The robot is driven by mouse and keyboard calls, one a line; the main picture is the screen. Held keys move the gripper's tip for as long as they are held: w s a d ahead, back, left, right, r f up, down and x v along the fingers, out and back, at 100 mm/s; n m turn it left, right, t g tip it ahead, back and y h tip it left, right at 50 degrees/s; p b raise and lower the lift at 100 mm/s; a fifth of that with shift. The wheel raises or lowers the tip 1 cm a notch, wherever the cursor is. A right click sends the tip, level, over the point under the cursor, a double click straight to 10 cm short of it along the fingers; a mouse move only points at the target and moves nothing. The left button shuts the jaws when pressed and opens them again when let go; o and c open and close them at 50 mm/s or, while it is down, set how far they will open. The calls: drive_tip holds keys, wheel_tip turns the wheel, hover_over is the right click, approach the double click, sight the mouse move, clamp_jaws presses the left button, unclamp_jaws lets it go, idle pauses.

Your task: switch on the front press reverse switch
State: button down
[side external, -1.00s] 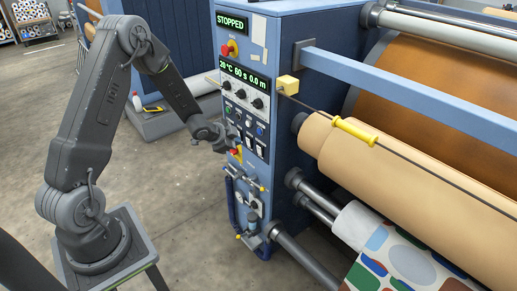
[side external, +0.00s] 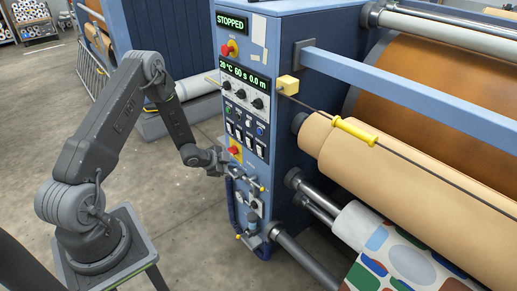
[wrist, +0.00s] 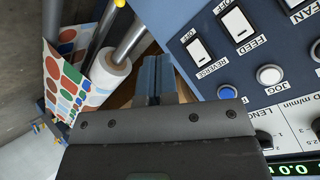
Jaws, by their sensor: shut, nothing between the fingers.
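The reverse switch (wrist: 198,51) is a white rocker in a black surround on the blue control panel, labelled REVERSE, with OFF printed at its other end. In the side view it appears to be the rightmost white rocker (side external: 260,150); its label is too small to read there. I cannot tell its rocker position for certain. My gripper (wrist: 152,75) is shut and empty, left of the switch and apart from it in the wrist view. In the side view my gripper (side external: 226,164) is in front of the panel's lower part, below the row of rockers.
A feed switch (wrist: 237,24) and a jog button (wrist: 269,75) sit beside the reverse switch. A red stop button (side external: 235,150) and a valve with hoses (side external: 254,207) are close to my gripper. The display (side external: 231,22) reads STOPPED.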

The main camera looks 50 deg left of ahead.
approach(259, 153)
drive_tip(key=shift+s+f+x, duration=0.15)
drive_tip(key=shift+f+x, duration=0.05)
drive_tip(key=shift+x, duration=1)
drive_tip(key=shift+s+f+x, duration=0.15)
drive_tip(key=shift+x, duration=1.1)
drive_tip(key=shift+w, duration=0.15)
drive_tip(key=shift+w, duration=0.25)
drive_tip(key=shift+w+r, duration=0.1)
drive_tip(key=shift+w, duration=0.2)
idle(0.5)
drive_tip(key=shift+s, duration=0.15)
drive_tip(key=shift+s, duration=0.55)
drive_tip(key=shift+s, duration=0.1)
drive_tip(key=shift+s+f, duration=0.2)
drive_tip(key=shift+s, duration=1)
drive_tip(key=shift+s+f, duration=0.2)
drive_tip(key=shift+s, duration=1)
